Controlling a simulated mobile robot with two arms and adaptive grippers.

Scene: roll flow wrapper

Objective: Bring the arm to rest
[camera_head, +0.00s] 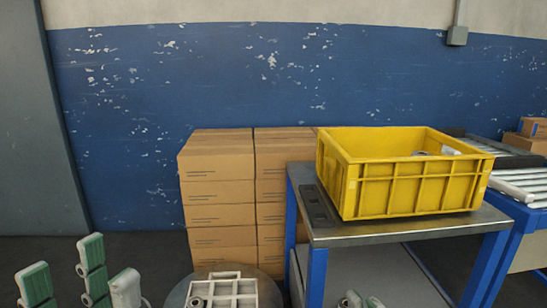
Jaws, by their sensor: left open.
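My left gripper (64,268) is at the bottom left of the head view. Its green-padded fingers point up and stand apart, with nothing between them. It is to the left of a round stand (178,297) and well clear of the crate and table.
A yellow crate (409,190) holding partly hidden pale items stands on a metal-topped table (385,230) with blue legs. A white divided tray (223,290) sits on the round stand. Stacked cartons (220,190) stand behind. A roller conveyor (520,183) is at the right.

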